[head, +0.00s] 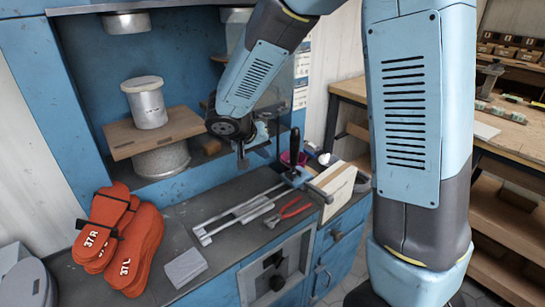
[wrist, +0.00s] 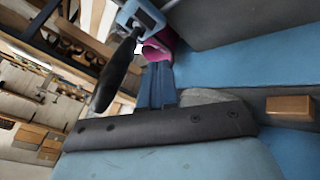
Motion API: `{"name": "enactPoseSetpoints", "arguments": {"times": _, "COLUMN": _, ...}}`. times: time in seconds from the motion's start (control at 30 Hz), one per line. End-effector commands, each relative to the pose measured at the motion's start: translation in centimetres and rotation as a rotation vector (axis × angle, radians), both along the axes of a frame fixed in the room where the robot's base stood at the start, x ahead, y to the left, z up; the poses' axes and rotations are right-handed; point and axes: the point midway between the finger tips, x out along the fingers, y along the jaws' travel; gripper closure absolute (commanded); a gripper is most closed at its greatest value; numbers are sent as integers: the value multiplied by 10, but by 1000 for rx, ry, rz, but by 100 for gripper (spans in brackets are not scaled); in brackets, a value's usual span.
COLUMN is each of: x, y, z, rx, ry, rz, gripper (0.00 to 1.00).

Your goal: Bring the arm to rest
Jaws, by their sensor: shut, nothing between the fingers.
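My arm reaches in from the top of the head view and bends down over the blue workbench. My gripper (head: 243,162) hangs in the air above the dark worktop (head: 190,215), in front of the blue cabinet recess. It is small and partly hidden by my wrist. It is shut and holds nothing. In the wrist view, a dark bar and pale blue casing of my own fill the lower part.
A pink container (head: 293,158) stands behind.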

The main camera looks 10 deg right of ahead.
Motion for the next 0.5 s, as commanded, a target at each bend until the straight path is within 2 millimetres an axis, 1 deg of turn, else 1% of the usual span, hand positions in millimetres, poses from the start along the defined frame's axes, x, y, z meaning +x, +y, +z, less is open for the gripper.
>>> {"name": "enactPoseSetpoints", "arguments": {"times": 0.03, "x": -3, "y": 5, "z": 8, "rx": 1, "ry": -3, "rz": 1, "gripper": 100}}
{"name": "enactPoseSetpoints", "arguments": {"times": 0.1, "x": -8, "y": 10, "z": 17, "rx": 2, "ry": -4, "rz": 1, "gripper": 100}}
{"name": "enactPoseSetpoints", "arguments": {"times": 0.3, "x": -17, "y": 19, "z": 35, "rx": 0, "ry": -2, "rz": -2, "gripper": 100}}
{"name": "enactPoseSetpoints", "arguments": {"times": 0.4, "x": -20, "y": 21, "z": 39, "rx": 0, "ry": 1, "rz": -3, "gripper": 100}}
{"name": "enactPoseSetpoints", "arguments": {"times": 0.5, "x": -23, "y": 15, "z": 46, "rx": 5, "ry": 5, "rz": -8, "gripper": 100}}
